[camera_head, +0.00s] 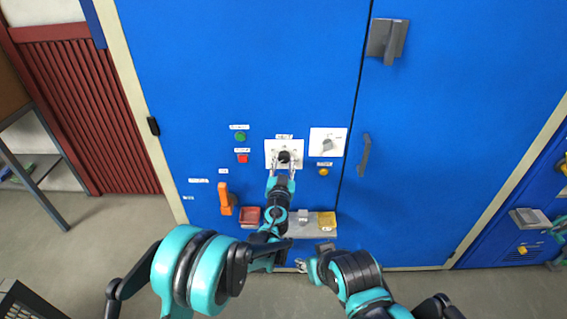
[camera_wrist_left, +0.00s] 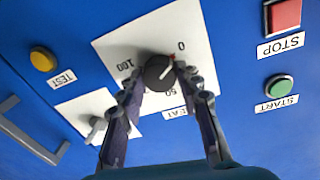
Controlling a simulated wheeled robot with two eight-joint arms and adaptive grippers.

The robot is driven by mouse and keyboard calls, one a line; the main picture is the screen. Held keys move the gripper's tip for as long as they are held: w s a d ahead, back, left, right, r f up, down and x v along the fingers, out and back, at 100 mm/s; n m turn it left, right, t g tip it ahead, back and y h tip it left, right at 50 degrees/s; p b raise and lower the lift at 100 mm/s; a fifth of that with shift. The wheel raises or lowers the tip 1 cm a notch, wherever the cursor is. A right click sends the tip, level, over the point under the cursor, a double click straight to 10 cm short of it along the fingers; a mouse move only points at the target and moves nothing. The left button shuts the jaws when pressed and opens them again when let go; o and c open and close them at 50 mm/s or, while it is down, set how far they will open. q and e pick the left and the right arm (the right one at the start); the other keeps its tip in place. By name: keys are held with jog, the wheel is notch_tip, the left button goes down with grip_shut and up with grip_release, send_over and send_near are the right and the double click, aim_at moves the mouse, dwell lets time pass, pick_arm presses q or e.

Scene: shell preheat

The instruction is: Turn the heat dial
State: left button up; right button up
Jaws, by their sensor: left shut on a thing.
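The heat dial (camera_wrist_left: 159,73) is a round black knob on a white plate (camera_wrist_left: 120,45) marked 0, 50 and 100. Its red mark points toward the 0. The label under it is partly hidden by a finger. In the head view the dial (camera_head: 284,157) sits on its plate in the blue cabinet door. My left gripper (camera_wrist_left: 161,88) is shut on the dial, one finger on each side; it also shows in the head view (camera_head: 283,168). My right gripper (camera_head: 301,266) is low in front of the cabinet, away from the dial, and its fingers are too small to judge.
A grey switch (camera_wrist_left: 97,128) on a white plate, a yellow TEST button (camera_wrist_left: 42,59), a green START button (camera_wrist_left: 279,86) and a red STOP button (camera_wrist_left: 284,14) surround the dial. An orange handle (camera_head: 225,198) and a small shelf (camera_head: 285,229) with bins lie below.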

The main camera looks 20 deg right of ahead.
pick_arm(q)
jog(key=o, duration=1.2)
jog(key=shift+w, duration=0.1)
jog(key=shift+c, duration=0.2)
jog(key=v, duration=1.2)
